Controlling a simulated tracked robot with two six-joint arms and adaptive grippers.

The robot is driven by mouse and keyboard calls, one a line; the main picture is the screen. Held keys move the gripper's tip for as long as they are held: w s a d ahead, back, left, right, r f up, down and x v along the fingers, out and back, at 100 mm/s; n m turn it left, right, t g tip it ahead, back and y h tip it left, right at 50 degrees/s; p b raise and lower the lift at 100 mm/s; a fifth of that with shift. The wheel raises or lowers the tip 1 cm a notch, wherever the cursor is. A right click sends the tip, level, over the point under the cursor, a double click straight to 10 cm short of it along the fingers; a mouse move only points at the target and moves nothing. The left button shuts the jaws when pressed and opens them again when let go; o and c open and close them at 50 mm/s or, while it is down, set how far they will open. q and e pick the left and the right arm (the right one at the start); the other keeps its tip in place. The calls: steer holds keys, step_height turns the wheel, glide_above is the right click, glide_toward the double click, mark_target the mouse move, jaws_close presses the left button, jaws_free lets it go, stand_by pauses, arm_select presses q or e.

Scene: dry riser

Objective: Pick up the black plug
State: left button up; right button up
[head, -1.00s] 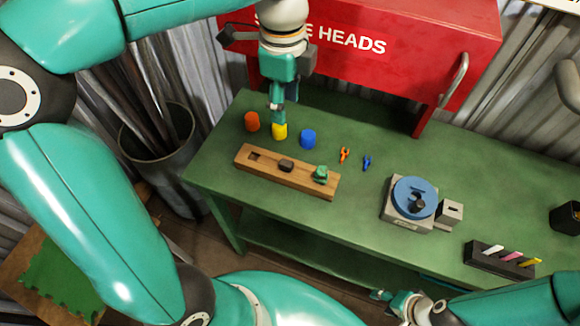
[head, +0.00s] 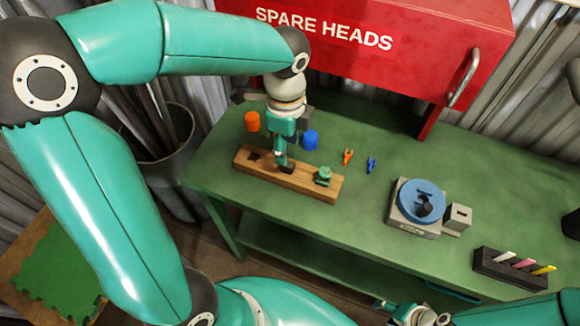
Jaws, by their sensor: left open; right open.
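A wooden block (head: 315,190) lies on the green bench, with a dark square recess (head: 254,156) at its left end. A small dark plug (head: 290,168) sits at the middle of the block, partly hidden by my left gripper. A green piece (head: 323,176) sits at its right end. My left gripper (head: 282,161) is open, pointing down right at the dark plug; I cannot tell whether it touches. My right gripper (head: 384,305) is open and empty, low in front of the bench.
An orange-red cylinder (head: 252,121) and a blue cylinder (head: 310,140) stand behind the block. Orange (head: 347,157) and blue (head: 371,165) clips lie to its right. A blue disc with a black knob (head: 422,203) and a dark holder (head: 495,271) are further right. A red cabinet (head: 400,30) overhangs the back.

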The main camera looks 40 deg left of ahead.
mark_target(287, 168)
arm_select(q)
steer(key=f, duration=0.4)
steer(key=shift+s+d+f, duration=0.15)
steer(key=shift+d+f, duration=0.1)
steer(key=shift+f, duration=0.15)
jaws_close()
